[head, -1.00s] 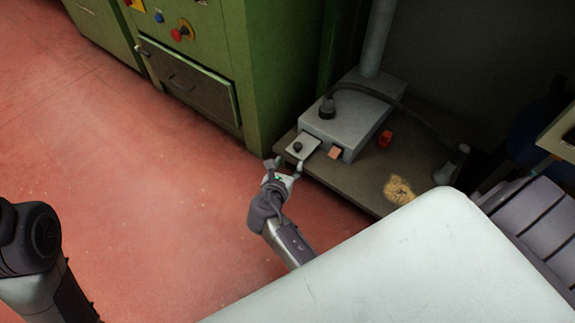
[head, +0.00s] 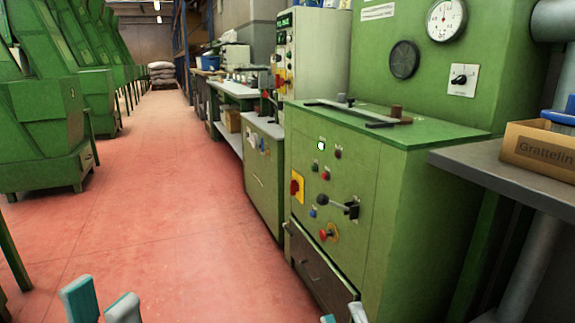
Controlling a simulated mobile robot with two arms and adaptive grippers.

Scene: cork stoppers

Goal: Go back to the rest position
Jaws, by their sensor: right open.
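My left gripper (head: 101,301) shows at the bottom edge of the head view, left of centre, over the red floor. Its two grey and teal fingertips stand apart with nothing seen between them. My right gripper (head: 343,316) only just shows at the bottom edge, in front of the green machine's lower drawer. Its tips are apart and it is open. The rest of both arms is out of view.
A green machine (head: 340,220) with knobs, a lever and a gauge stands close on the right. A grey shelf (head: 490,165) beside it holds a cardboard box (head: 540,150). Green machines (head: 40,120) line the left. The red floor (head: 150,200) between is clear.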

